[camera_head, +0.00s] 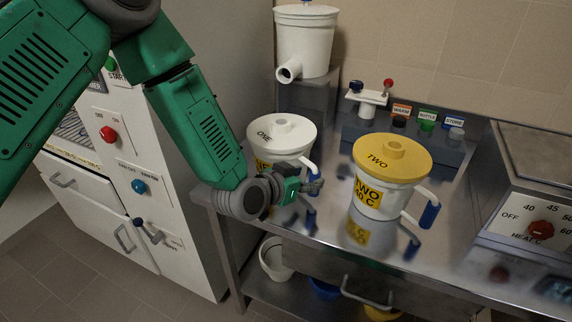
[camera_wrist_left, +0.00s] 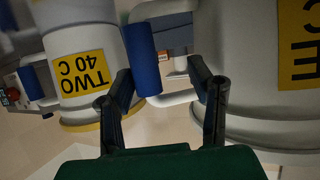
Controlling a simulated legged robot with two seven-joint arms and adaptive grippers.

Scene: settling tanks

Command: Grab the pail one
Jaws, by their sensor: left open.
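Pail one (camera_head: 276,148) is white with a white lid marked ONE and a yellow label. It stands on the steel counter, partly hidden behind my left gripper (camera_head: 314,186). In the left wrist view, which is upside down, pail one (camera_wrist_left: 255,85) fills the right side. Its handle has a blue grip (camera_wrist_left: 144,60) that shows between the fingers of my left gripper (camera_wrist_left: 163,75), nearer the left finger. The fingers are open and apart, not closed on the grip. My right gripper is not in view.
Pail two (camera_head: 380,180), with a yellow lid, stands just right and also shows in the left wrist view (camera_wrist_left: 80,65). A white spouted vessel (camera_head: 306,40) stands behind on a raised stand. A heater box (camera_head: 530,225) is at right. A white cabinet (camera_head: 130,190) is at left.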

